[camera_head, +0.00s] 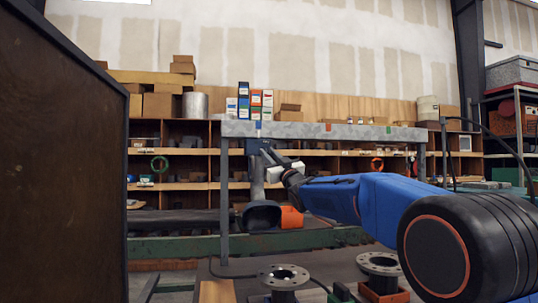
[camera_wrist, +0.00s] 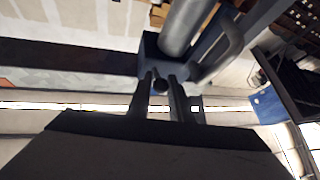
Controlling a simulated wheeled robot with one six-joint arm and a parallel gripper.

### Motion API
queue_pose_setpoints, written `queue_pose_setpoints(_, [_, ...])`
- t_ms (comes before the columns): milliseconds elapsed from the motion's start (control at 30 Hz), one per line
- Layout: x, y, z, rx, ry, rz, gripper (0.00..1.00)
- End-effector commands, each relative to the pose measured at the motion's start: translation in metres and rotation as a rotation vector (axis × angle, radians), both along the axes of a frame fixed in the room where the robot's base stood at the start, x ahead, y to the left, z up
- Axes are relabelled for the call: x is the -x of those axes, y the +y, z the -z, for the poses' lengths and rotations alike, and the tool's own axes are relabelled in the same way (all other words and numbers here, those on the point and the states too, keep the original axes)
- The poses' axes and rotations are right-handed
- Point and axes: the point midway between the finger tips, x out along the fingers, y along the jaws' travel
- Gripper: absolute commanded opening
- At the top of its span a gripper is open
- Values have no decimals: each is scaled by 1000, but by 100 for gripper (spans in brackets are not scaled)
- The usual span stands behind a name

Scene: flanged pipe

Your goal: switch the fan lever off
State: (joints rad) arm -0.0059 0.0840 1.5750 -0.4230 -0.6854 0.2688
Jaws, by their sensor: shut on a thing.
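The fan unit is a dark blue-grey box (camera_head: 254,146) under the grey beam, with a grey pipe (camera_head: 257,181) below it. In the wrist view the box (camera_wrist: 150,47) and the pipe (camera_wrist: 187,25) are at the top, beyond my fingers. The fan lever shows as a small dark round end (camera_wrist: 160,85) between my fingertips. My gripper (camera_wrist: 161,84) is shut on it, one finger on each side. In the head view my gripper (camera_head: 268,152) is at the right of the box, and the lever cannot be made out there. I cannot tell the lever's on or off position.
A grey beam (camera_head: 325,131) runs across above the gripper, on a post (camera_head: 224,190). A dark hood (camera_head: 262,215) hangs below the pipe, beside an orange object (camera_head: 291,217). Flanged pipes (camera_head: 283,277) stand in front. A dark panel (camera_head: 60,160) blocks the left.

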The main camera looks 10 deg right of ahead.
Motion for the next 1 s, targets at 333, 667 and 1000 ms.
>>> queue_pose_setpoints(333, [0,0,1,0,-12,0,0])
queue_pose_setpoints(667, [0,0,1,0,-11,0,37])
queue_pose_setpoints(1000, [24,-9,15,0,-11,2,37])
